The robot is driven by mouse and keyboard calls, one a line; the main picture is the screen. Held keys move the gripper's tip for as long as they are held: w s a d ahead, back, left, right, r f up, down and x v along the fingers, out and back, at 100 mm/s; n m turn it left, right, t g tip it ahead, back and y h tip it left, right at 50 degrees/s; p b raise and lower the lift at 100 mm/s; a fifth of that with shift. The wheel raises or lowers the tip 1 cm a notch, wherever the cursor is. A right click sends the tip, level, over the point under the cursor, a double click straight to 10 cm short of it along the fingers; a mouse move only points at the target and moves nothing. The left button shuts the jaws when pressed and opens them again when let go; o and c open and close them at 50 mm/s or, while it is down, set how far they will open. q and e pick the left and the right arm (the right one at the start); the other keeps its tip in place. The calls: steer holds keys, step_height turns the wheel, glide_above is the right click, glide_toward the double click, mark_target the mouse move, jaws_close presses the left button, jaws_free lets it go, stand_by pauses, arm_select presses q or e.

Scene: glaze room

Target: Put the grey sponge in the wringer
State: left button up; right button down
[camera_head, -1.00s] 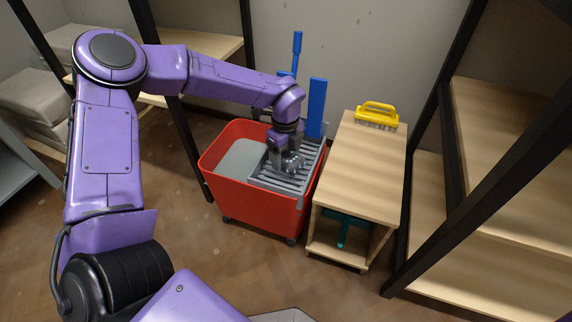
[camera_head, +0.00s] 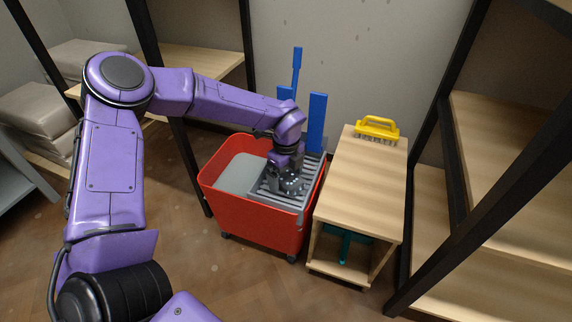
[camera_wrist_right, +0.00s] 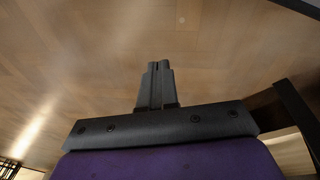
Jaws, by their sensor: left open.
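The grey wringer (camera_head: 257,191) with its slatted top sits in the right part of a red bucket (camera_head: 250,221) in the head view. Blue upright parts (camera_head: 317,122) rise behind it. My left gripper (camera_head: 288,187) is open and points down right over the wringer's slats. A small dark grey lump shows at its fingertips; I cannot tell whether it is the grey sponge or part of the gripper. No sponge shows clearly elsewhere. My right gripper (camera_wrist_right: 158,88) appears only in the right wrist view, its fingers together with nothing between them.
A wooden stand (camera_head: 362,186) is right of the bucket, with a yellow-handled brush (camera_head: 377,128) on top and a teal item (camera_head: 346,243) on its lower shelf. Black-framed wooden shelving (camera_head: 520,190) stands at the right. Floor in front of the bucket is clear.

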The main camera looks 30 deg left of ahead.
mark_target(286, 176)
arm_select(q)
step_height(286, 176, up, 12)
steer(key=p, duration=0.4)
steer(key=shift+f, duration=0.2)
arm_select(e)
steer(key=w+r, duration=0.1)
steer(key=r+m+t+h, duration=0.1)
steer(key=r, duration=0.1)
steer(key=w+r+m+t, duration=0.1)
steer(key=shift+w+d+r, duration=0.3)
steer(key=shift+d+r, duration=0.05)
steer(key=shift+r, duration=0.05)
